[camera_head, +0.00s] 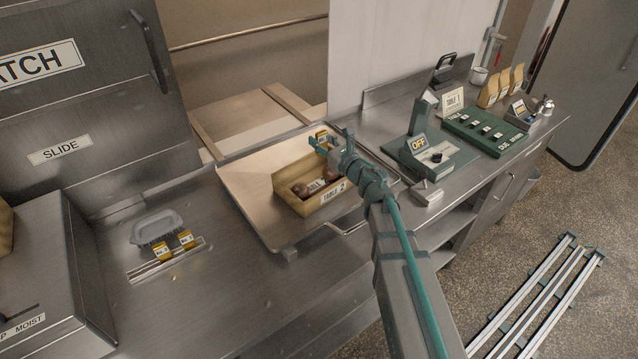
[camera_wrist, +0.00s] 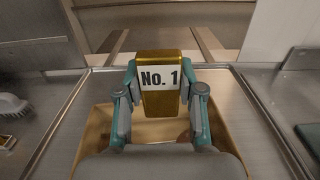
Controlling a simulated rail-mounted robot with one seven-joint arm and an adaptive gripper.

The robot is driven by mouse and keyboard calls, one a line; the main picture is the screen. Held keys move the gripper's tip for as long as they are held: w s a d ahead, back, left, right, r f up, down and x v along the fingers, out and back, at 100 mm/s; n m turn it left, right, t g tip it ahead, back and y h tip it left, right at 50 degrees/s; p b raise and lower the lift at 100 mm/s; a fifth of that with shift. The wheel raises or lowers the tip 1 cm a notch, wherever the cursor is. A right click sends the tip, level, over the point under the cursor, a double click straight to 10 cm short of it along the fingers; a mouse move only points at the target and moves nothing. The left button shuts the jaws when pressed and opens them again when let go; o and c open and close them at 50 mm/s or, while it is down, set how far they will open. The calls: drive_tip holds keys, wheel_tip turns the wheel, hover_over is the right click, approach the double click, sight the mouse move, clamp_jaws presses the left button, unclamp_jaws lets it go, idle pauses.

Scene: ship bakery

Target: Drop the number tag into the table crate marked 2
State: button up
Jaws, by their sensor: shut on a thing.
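My gripper (camera_head: 327,146) is shut on a gold number tag (camera_head: 321,135), held upright. In the wrist view the tag (camera_wrist: 160,84) reads "No. 1" and sits between both fingers (camera_wrist: 161,101). A wooden crate (camera_head: 312,206) stands on a metal tray, its front label reading "TABLE 2". It holds dark round items and a small pale label. In the head view the tag appears over the crate's far right part.
The metal tray (camera_head: 250,196) has a raised rim. Two gold tags (camera_head: 163,253) stand in a slotted rack on the left counter beside a grey brush (camera_head: 157,228). A green switch unit (camera_head: 430,155) and a sign reading "TABLE 1" (camera_head: 453,100) stand on the right.

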drive_tip(key=shift+w+d+f+b, duration=0.1)
drive_tip(key=shift+f+b, duration=1.25)
drive_tip(key=shift+f, duration=1)
drive_tip(key=o, duration=1.2)
drive_tip(key=shift+o, duration=0.2)
drive_tip(key=v, duration=1.2)
drive_tip(key=shift+d, duration=0.1)
